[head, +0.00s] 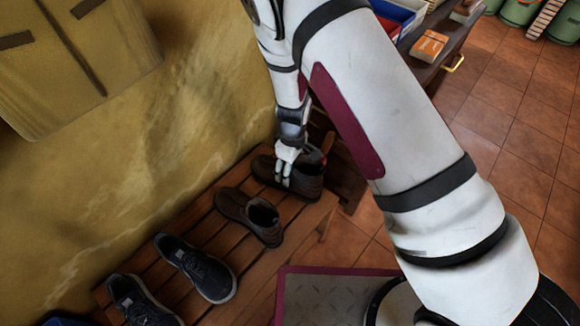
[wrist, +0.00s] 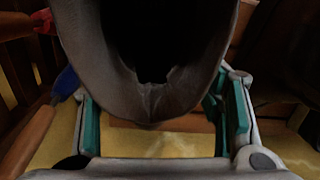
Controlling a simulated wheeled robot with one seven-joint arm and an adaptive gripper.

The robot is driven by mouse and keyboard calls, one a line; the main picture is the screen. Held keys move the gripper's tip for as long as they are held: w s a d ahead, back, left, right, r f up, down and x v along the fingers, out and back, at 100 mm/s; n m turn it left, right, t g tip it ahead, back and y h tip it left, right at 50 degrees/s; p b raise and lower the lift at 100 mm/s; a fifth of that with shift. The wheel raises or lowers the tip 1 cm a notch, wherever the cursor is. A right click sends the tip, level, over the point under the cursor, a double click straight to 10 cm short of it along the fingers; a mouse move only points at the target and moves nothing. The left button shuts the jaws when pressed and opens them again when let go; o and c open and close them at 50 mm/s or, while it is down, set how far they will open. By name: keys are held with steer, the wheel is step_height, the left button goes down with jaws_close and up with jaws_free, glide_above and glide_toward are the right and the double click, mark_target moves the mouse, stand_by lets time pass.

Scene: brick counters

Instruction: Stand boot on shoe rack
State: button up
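A dark brown boot (head: 303,185) stands upright on the slatted wooden shoe rack (head: 178,226), at its far right end by the wall. A matching brown boot (head: 240,222) stands on the rack to its left. My gripper (head: 285,172) points down at the first boot. In the wrist view, this boot's dark opening (wrist: 150,85) fills the upper middle. The gripper's teal finger pads (wrist: 155,120) are spread wide on either side of the shaft. The fingertips are partly hidden by the boot, and I cannot tell whether the pads press on it.
Two dark sneakers (head: 196,267) (head: 136,302) sit on the rack at lower left. A yellow plastered wall runs along behind it. A dark shelf with boxes (head: 428,46) stands at upper right. Tiled floor is clear at right.

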steer(key=r, duration=1.2)
steer(key=shift+w+d, duration=0.2)
steer(key=shift+w, duration=0.05)
steer(key=s+d+r+m+y, duration=0.1)
steer(key=s+d+r+m, duration=0.3)
steer(key=r, duration=0.8)
steer(key=s+d+r+m+y, duration=0.15)
steer(key=s+d+r, duration=0.45)
steer(key=r, duration=0.6)
steer(key=s+d+r+m+h, duration=0.1)
steer(key=s+d+r+m, duration=0.1)
steer(key=s+d, duration=0.35)
steer(key=s+d+r+m+t+h, duration=0.1)
steer(key=s+d+r+m, duration=0.15)
steer(key=s, duration=0.55)
steer(key=s+d+r+m+h, duration=0.1)
steer(key=s+d+r+m, duration=0.1)
steer(key=s+d, duration=0.35)
step_height(320, 180, up, 19)
steer(key=s+a+t+p, duration=0.1)
steer(key=a+t+p, duration=0.1)
steer(key=p, duration=1.5)
steer(key=shift+t+p, duration=0.35)
steer(key=shift+t, duration=0.45)
